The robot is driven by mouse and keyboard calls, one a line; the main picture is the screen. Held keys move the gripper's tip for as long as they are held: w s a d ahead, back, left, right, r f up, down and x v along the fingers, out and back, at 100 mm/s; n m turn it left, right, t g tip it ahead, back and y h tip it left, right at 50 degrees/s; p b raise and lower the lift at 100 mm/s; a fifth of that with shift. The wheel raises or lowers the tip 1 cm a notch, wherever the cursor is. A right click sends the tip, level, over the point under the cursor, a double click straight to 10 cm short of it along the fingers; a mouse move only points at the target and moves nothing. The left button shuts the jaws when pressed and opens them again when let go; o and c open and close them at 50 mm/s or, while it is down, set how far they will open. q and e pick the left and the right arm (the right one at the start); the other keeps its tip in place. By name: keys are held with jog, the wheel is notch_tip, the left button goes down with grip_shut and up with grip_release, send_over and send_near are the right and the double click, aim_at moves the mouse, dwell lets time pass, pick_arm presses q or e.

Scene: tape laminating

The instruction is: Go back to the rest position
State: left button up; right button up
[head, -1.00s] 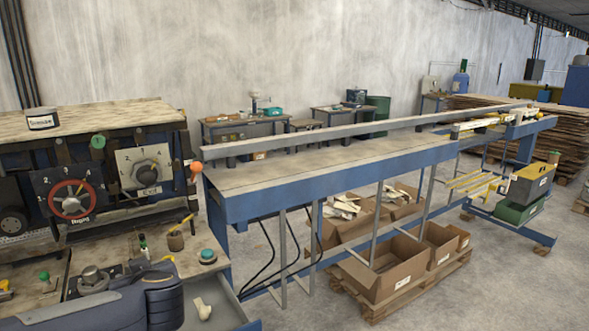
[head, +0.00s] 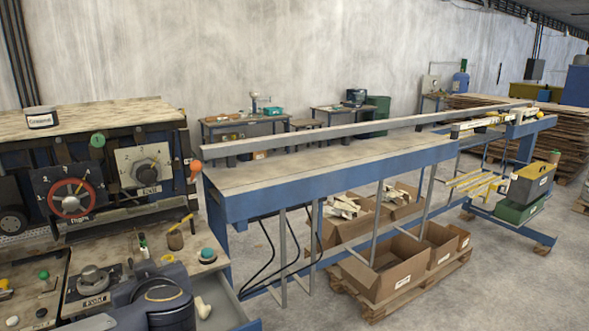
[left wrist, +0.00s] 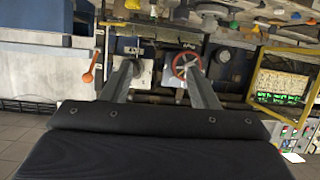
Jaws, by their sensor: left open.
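My left gripper (left wrist: 159,68) shows in the left wrist view with its two fingers spread apart and nothing between them. Beyond the fingers is the machine front with the red-rimmed dial (left wrist: 186,64), which also shows in the head view (head: 72,197). In the head view only a dark part of my arm shows at the bottom left; the gripper itself is out of that frame. My right gripper is in neither view.
An orange-knobbed lever (head: 196,166) sticks out beside the long blue table (head: 330,165). Cardboard boxes (head: 385,275) stand below it. Open floor lies at right.

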pick_arm(q)
jog(key=d+r+m+t+h, duration=0.3)
jog(key=d+r+t+h, duration=0.1)
jog(key=d+t+h, duration=0.15)
jog(key=s+d+f+m+g+h, duration=0.2)
jog(key=s+f+m+h, duration=0.1)
jog(key=s+h, duration=0.15)
jog(key=s+a+f+g+h, duration=0.1)
jog(key=s+a+f+g, duration=0.1)
jog(key=s+f+g, duration=0.7)
jog(key=s+f, duration=0.6)
jog(key=s, duration=0.3)
jog(key=shift+f+h, duration=0.15)
jog(key=shift+h, duration=0.25)
jog(key=shift+w, duration=0.1)
jog(key=shift+c, duration=0.2)
